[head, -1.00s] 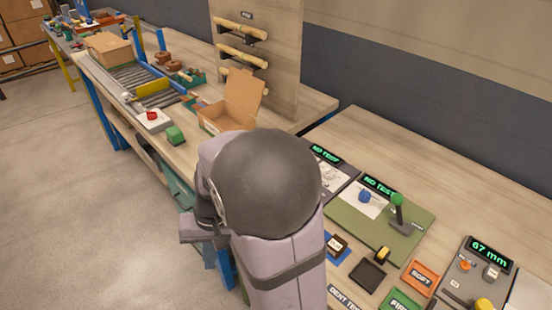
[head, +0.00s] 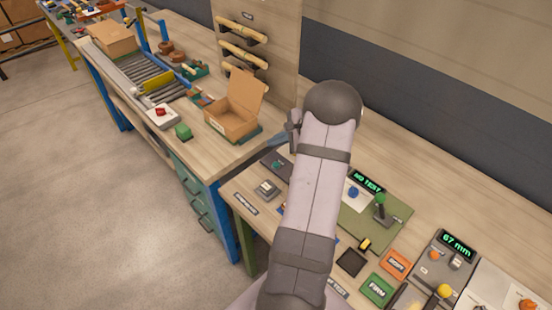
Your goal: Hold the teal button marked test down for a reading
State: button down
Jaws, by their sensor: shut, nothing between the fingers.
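I cannot make out a teal button marked test in the head view. My arm stands over the board's left side and hides part of the bench there. A dark panel (head: 275,163) shows left of my arm, partly covered by it.
A small grey device (head: 267,188) sits at the bench's left end. A black tray (head: 352,262), FIRM pad (head: 378,290) and SOFT pad (head: 396,264) lie in front. A 67 mm gauge (head: 445,262) stands right. An open carton (head: 232,122) is on the left bench.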

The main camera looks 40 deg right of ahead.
jog(key=shift+s+d+r+m, duration=0.1)
jog(key=shift+d+m, duration=0.1)
jog(key=shift+d, duration=0.25)
jog(key=shift+s+d+r+m, duration=0.1)
jog(key=shift+d+m, duration=0.1)
jog(key=shift+d, duration=0.25)
jog(key=shift+f, duration=0.1)
jog(key=b, duration=0.5)
send_over(276, 165)
jog(key=s, duration=0.1)
jog(key=f, duration=0.7)
jog(key=shift+d+f, duration=0.1)
jog(key=shift+d, duration=0.15)
jog(key=shift+f+b, duration=0.5)
jog(key=shift+f, duration=0.25)
jog(key=shift+f, duration=0.2)
dwell(0.3)
jog(key=shift+f+b, duration=0.2)
jog(key=shift+b, duration=0.3)
